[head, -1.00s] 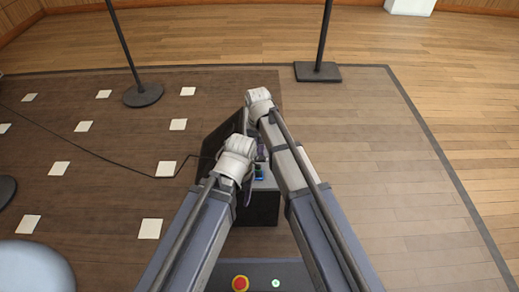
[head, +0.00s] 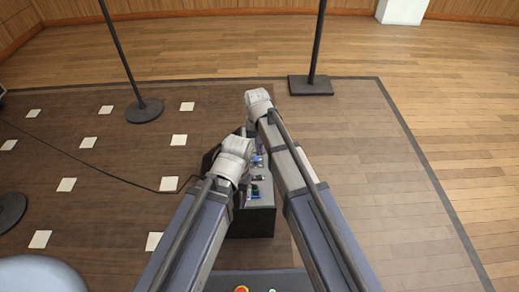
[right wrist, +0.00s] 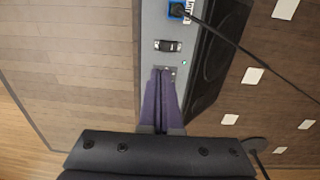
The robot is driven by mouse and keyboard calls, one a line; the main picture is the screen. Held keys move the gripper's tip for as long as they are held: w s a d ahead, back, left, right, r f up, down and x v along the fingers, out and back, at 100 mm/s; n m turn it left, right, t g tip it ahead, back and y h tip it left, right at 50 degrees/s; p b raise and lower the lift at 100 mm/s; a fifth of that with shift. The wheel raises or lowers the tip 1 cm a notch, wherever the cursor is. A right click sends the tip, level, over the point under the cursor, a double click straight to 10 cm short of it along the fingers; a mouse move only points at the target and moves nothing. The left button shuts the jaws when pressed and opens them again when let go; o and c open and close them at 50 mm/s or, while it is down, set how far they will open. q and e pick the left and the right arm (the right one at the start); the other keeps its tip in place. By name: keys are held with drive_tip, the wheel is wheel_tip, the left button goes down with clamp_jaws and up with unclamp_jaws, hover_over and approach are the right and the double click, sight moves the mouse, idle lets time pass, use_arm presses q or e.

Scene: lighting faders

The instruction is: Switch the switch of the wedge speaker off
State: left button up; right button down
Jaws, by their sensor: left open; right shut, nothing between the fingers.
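The wedge speaker (head: 252,223) is a dark box on the floor, with a grey control panel (head: 266,199) partly hidden by my arms in the head view. In the right wrist view the panel (right wrist: 152,22) carries a black rocker switch (right wrist: 168,46) in a light frame. A blue socket (right wrist: 177,9) with a black cable plugged in is beyond it. My right gripper (right wrist: 163,72) is shut and empty, its purple fingertips at the panel just short of the switch; contact cannot be told. My left gripper (head: 242,194) is open beside the speaker, its fingers mostly hidden.
A black cable (head: 90,160) runs across the dark floor from the speaker to the left. Two stands with round (head: 144,110) and square (head: 311,86) bases stand beyond. A pale rounded object (head: 38,275) is at lower left. The floor on the right is clear.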

sight(259, 177)
drive_tip(key=shift+w+a+h, duration=0.1)
drive_tip(key=shift+a+h, duration=0.4)
drive_tip(key=shift+a, duration=0.65)
drive_tip(key=f+b, duration=0.4)
drive_tip(key=d+f+b, duration=0.1)
drive_tip(key=f+b, duration=0.9)
drive_tip(key=shift+d, duration=0.3)
drive_tip(key=shift+r, duration=0.1)
